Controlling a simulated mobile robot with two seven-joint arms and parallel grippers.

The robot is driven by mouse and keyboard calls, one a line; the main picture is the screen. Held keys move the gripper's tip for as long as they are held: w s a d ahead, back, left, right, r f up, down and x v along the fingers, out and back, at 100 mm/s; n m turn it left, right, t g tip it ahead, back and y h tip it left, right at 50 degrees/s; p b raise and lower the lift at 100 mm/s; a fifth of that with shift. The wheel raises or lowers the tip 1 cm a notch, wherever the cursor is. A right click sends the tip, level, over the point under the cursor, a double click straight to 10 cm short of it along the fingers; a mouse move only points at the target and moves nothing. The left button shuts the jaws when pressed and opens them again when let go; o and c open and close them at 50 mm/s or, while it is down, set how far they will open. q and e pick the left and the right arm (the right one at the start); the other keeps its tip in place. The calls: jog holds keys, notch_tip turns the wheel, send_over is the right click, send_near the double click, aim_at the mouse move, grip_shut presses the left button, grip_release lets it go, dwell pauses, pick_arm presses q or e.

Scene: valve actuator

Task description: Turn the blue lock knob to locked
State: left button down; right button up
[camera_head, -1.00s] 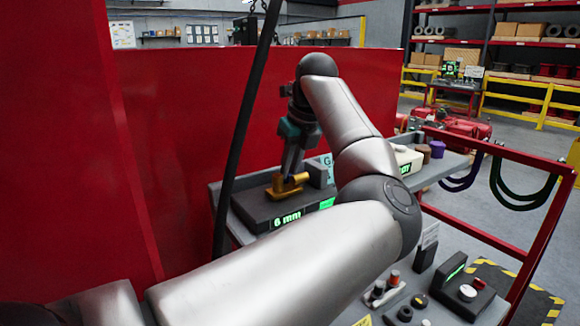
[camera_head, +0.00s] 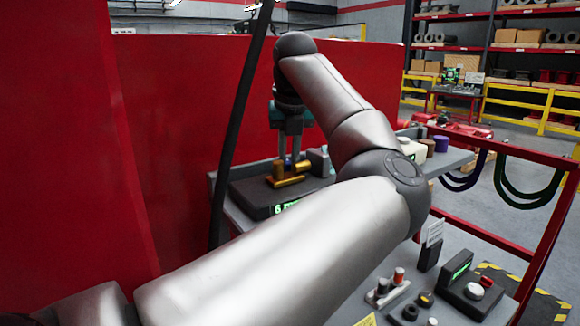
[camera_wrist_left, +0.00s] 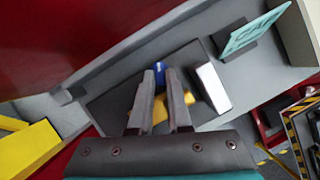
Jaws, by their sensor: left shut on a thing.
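The blue lock knob (camera_wrist_left: 160,70) shows between the fingertips of my left gripper (camera_wrist_left: 160,76) in the left wrist view. The gripper is shut on it; the fingers cover its sides, so its exact angle cannot be told. In the head view my left gripper (camera_head: 290,164) points down from above, and its fingers hide most of the knob. A gold part (camera_head: 285,182) lies around the fingertips on a dark block (camera_head: 250,196) with a green-lit label. The gold part also shows behind the fingers in the wrist view (camera_wrist_left: 160,106). My right gripper is not in view.
A grey shelf (camera_head: 452,160) carries the block, with white, brown and purple items to its right. A red wall (camera_head: 180,140) stands close on the left and behind. A lower panel (camera_head: 385,300) with several knobs is at the front right. A dark cable (camera_head: 240,130) hangs left of the gripper.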

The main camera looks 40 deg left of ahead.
pick_arm(q)
jog(key=m+b, duration=0.1)
jog(key=m, duration=0.1)
jog(key=m+t+h+b, duration=0.1)
jog(key=shift+s+a+m+b, duration=0.1)
jog(key=shift+a+m+b, duration=0.1)
jog(key=shift+m+b, duration=0.2)
jog(key=m+b, duration=0.1)
jog(key=m+h, duration=0.1)
jog(key=m, duration=0.1)
jog(key=shift+s+a+m+b, duration=0.1)
jog(key=shift+a+m+b, duration=0.1)
jog(key=shift+m+b, duration=0.15)
jog(key=shift+a+r+m+t+h+b, duration=0.1)
jog(key=shift+m+t+h+b, duration=0.2)
jog(key=shift+m+h, duration=0.6)
jog(key=shift+a+m, duration=0.15)
jog(key=shift+m, duration=1.5)
jog(key=shift+h, duration=0.3)
jog(key=c, duration=1.1)
grip_release()
jog(key=shift+c, duration=0.2)
